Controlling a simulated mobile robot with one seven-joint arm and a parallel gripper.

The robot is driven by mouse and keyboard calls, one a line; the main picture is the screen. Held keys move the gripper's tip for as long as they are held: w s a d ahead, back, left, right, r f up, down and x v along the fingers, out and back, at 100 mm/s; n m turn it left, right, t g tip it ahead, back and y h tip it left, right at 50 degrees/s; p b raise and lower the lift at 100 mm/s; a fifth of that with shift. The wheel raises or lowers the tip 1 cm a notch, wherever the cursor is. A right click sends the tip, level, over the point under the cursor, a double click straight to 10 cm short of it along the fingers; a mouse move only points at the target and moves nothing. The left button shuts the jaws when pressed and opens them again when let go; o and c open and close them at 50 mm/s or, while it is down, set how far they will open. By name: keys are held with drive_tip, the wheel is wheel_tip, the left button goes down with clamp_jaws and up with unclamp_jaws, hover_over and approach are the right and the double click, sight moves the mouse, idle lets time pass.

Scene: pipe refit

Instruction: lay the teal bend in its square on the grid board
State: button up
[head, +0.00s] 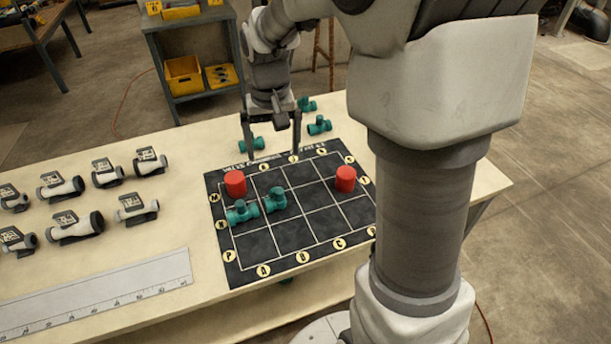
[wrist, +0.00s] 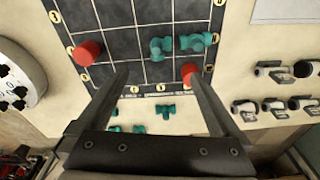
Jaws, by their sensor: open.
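A teal fitting that looks like the bend (head: 274,200) lies on the black grid board (head: 292,236), in the second column from the left and second row from the far edge in the head view. In the wrist view this bend (wrist: 160,47) shows short flanged ends. It lies right beside another teal fitting (head: 243,212), which also shows in the wrist view (wrist: 195,42); I cannot tell whether they touch. My gripper (head: 273,154) is open and empty above the far edge of the board. In the wrist view its fingers (wrist: 157,73) are spread apart, with the bend beyond them.
Red cylinders stand on the board at the far left (head: 235,183) and right (head: 345,179). Several teal fittings lie behind the board, including a tee-shaped one (head: 319,125). Several grey-and-black fittings (head: 107,174) and a ruler (head: 95,295) occupy the table's left side. The board's near squares are empty.

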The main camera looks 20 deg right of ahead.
drive_tip(key=s+r+n+t, duration=0.1)
drive_tip(key=s+r, duration=0.3)
drive_tip(key=s, duration=0.6)
drive_tip(key=s+r+n+t, duration=0.1)
drive_tip(key=s+r+t, duration=0.2)
drive_tip(key=s, duration=0.7)
drive_tip(key=shift+r, duration=1.2)
drive_tip(key=shift+s, duration=0.1)
